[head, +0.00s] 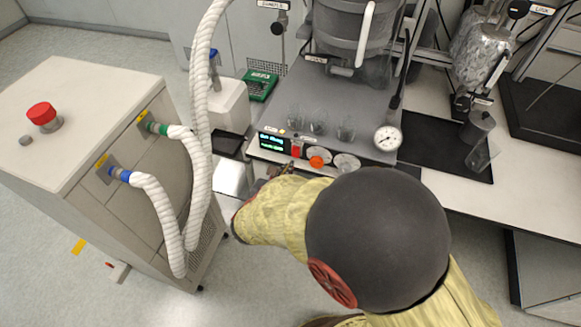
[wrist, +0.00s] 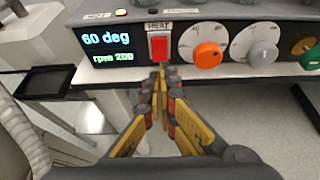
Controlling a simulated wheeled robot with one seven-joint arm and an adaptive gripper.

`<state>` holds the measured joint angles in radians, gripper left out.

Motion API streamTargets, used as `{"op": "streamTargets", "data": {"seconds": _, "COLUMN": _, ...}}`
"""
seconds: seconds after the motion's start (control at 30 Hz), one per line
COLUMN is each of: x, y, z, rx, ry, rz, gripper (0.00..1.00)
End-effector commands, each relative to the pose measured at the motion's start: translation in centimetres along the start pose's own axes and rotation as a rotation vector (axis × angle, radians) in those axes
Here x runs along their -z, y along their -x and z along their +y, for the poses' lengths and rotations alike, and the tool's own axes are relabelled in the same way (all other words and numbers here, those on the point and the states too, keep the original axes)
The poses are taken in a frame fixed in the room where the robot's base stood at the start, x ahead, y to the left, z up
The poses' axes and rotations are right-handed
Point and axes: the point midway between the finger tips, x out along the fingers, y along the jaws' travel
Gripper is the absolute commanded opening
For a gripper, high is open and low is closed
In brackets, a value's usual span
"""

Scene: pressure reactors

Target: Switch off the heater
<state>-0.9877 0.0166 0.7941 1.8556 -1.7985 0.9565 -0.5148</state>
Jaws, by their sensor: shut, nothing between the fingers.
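The heater unit has a front panel with a dark display (wrist: 107,42) reading "60 deg" and an rpm line. Right of the display is a red rocker switch (wrist: 159,47) under a label "HEAT". In the head view the red switch (head: 296,150) shows small beside the display (head: 275,143). My gripper (wrist: 161,75) is shut and empty, with its fingertips just below the red switch. I cannot tell whether they touch it. In the head view my gripper (head: 284,169) is partly hidden by my arm.
Right of the switch are an orange knob (wrist: 207,55), a grey knob (wrist: 262,53) and a green knob (wrist: 313,57). A small black tray (wrist: 45,80) is at the left. A pressure gauge (head: 388,138) stands above the panel. A cabinet with white hoses (head: 160,215) is at the left.

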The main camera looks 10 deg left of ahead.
Motion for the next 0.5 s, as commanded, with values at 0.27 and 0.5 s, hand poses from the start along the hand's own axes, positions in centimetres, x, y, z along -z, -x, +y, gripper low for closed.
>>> {"op": "streamTargets", "data": {"seconds": 0.27, "x": -0.3, "y": 5.9, "z": 0.1, "rx": -0.005, "ry": 0.002, "rz": 0.001, "gripper": 0.00}}
{"op": "streamTargets", "data": {"seconds": 0.5, "x": -0.1, "y": 9.0, "z": 0.0, "rx": -0.003, "ry": 0.001, "rz": 0.001, "gripper": 0.00}}
